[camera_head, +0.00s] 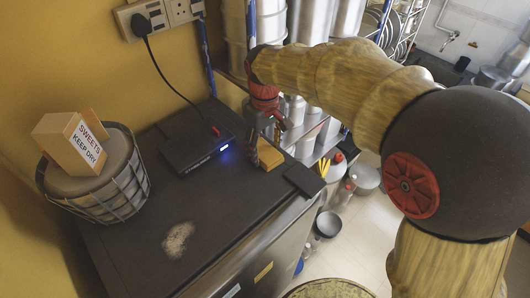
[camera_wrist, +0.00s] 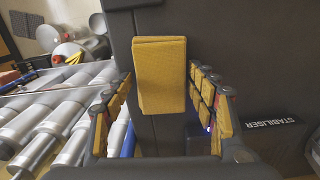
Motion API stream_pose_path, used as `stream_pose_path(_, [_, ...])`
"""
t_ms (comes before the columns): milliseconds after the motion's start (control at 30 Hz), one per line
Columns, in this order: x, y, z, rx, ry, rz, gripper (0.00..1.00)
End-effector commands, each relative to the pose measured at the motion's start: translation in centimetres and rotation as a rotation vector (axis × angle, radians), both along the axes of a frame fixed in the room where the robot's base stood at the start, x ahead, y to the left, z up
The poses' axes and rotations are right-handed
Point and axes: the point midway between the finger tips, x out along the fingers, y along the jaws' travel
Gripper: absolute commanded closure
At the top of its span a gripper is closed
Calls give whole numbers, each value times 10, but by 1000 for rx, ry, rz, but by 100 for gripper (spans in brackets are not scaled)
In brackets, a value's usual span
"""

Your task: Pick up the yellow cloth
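The yellow cloth (camera_head: 270,156) is a small folded block lying flat near the back edge of the dark cabinet top. In the wrist view the cloth (camera_wrist: 160,76) lies between the two fingers of my gripper (camera_wrist: 160,90). The fingers are spread, one on each side, with a visible gap to the cloth. In the head view my gripper (camera_head: 266,128) points down right by the cloth and partly covers it.
A black stabiliser box (camera_head: 200,147) with a blue light sits left of the gripper on the cabinet top (camera_head: 215,215). A dark flat piece (camera_head: 304,179) lies right of the cloth. Steel canisters (camera_head: 309,22) stand behind.

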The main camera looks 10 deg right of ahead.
Motion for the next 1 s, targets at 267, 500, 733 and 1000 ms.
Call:
stream_pose_path(267, [0, 0, 0, 0, 0, 0, 61])
stream_pose_path(500, [0, 0, 0, 0, 0, 0, 72])
stream_pose_path(733, [0, 0, 1, 0, -1, 0, 72])
stream_pose_path(1000, [1, 0, 21, 1, -3, 0, 72])
